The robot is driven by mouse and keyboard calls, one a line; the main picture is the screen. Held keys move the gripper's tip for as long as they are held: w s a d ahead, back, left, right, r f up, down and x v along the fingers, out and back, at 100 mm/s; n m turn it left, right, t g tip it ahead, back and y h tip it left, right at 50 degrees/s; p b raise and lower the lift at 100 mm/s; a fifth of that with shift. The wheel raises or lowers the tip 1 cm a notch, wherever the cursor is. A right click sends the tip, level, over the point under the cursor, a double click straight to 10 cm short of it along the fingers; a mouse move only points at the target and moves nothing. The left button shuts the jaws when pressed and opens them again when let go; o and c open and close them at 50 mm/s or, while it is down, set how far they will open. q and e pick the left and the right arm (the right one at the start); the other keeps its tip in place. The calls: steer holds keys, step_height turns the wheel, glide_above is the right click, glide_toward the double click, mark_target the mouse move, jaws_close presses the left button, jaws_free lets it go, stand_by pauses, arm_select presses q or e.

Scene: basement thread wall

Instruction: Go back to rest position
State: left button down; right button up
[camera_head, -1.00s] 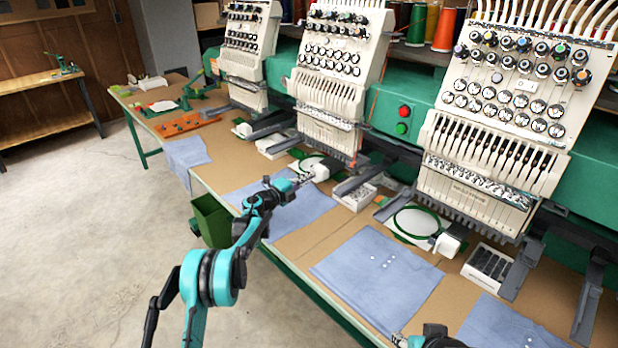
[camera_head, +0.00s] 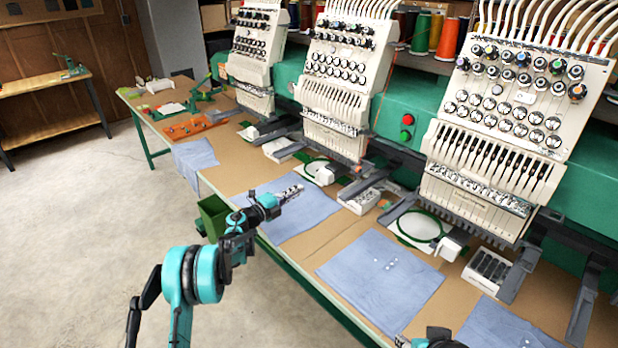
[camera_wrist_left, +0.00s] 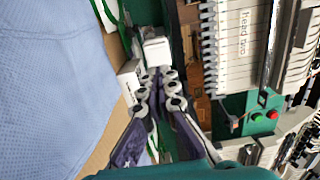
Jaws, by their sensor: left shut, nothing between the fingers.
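My left gripper (camera_head: 290,194) is in the head view, above the blue cloth (camera_head: 297,222) in front of the middle machine. It is shut and empty. In the left wrist view its two fingers (camera_wrist_left: 160,84) are together, with blue cloth (camera_wrist_left: 50,75) to the left and the machine labelled "Head two" (camera_wrist_left: 245,45) to the right. My right gripper (camera_head: 402,340) shows only a small part at the bottom edge of the head view, by the front edge of the table; its fingers are too hidden to read.
Embroidery machine heads (camera_head: 500,100) line the back of the long table (camera_head: 335,240). White trays (camera_head: 358,201) and a hoop (camera_head: 417,226) lie before them. More blue cloth (camera_head: 380,275) lies in front. A green bin (camera_head: 213,214) hangs at the front edge. The floor at left is clear.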

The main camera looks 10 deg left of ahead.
arm_select(q)
steer(key=s+a+r+n+t+y, duration=0.25)
steer(key=r+n, duration=0.25)
steer(key=r, duration=0.5)
steer(key=s+a+r+n+t+y, duration=0.1)
steer(key=a+r+n+t+y, duration=0.25)
steer(key=r, duration=0.55)
steer(key=s+a+r+n+g+y, duration=0.2)
steer(key=s+a+r+n+y, duration=0.1)
steer(key=s+r+n+y, duration=0.4)
steer(key=s+a+f+n+g+y, duration=0.15)
steer(key=s+f+n, duration=0.25)
steer(key=s, duration=0.5)
steer(key=s+f+n+g, duration=0.3)
steer(key=s+f+n, duration=0.1)
steer(key=s, duration=0.6)
steer(key=s+d+f+n+g+h, duration=0.1)
steer(key=s+d+f+g, duration=0.2)
steer(key=s+f, duration=0.4)
steer(key=s+d+f+n+g+h, duration=0.1)
steer(key=s+f, duration=0.6)
steer(key=s, duration=0.8)
steer(key=d+g+h, duration=0.1)
steer(key=d+g, duration=0.1)
steer(key=d, duration=0.1)
steer(key=shift+d+f, duration=0.3)
steer(key=shift+f, duration=0.05)
